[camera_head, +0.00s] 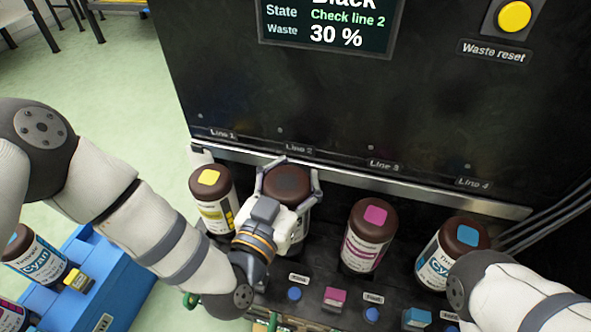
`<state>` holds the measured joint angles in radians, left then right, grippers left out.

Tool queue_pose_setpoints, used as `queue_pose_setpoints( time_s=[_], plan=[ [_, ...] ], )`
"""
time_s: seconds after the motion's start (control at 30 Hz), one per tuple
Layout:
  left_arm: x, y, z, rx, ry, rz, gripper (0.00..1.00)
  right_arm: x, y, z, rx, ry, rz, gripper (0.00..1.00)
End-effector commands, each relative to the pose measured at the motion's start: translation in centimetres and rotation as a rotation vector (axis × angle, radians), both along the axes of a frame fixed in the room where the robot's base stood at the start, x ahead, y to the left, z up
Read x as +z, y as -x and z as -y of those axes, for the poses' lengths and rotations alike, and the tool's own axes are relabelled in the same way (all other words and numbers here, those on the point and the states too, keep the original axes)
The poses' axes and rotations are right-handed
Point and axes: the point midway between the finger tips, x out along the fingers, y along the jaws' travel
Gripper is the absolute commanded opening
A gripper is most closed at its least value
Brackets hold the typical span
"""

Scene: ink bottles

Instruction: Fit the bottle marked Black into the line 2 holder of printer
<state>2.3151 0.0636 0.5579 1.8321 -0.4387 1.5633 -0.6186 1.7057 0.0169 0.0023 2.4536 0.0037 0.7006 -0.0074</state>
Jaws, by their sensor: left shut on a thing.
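My left gripper (288,178) is shut around a brown bottle (287,180) below the Line 2 label (299,149) on the printer (300,95). This bottle's top is plain dark brown, with no coloured square visible. The gripper hides most of its label, so I cannot read its name. The line 2 holder is hidden behind the gripper and bottle, so I cannot tell whether the bottle is seated. The screen (327,25) reads "Black", "Check line 2" and "Waste 30 %". My right arm shows at lower right, but its gripper is out of view.
A yellow-marked bottle (212,200) stands at line 1, a magenta-marked one (368,236) at line 3, a cyan-marked one (450,252) at line 4. Pink (335,297) and teal (416,318) blocks sit in front. A blue crate (122,292) with a Cyan bottle (35,254) is at lower left.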

Motion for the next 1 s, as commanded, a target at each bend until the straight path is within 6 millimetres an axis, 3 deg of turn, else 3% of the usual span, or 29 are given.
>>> queue_pose_setpoints(
  time_s=[1.0],
  plan=[
    [-2.5,0.0,0.1,0.0,0.001,0.003,0.0,-0.8,0.1,0.0,0.0,0.0,-0.011,0.88]
  ],
)
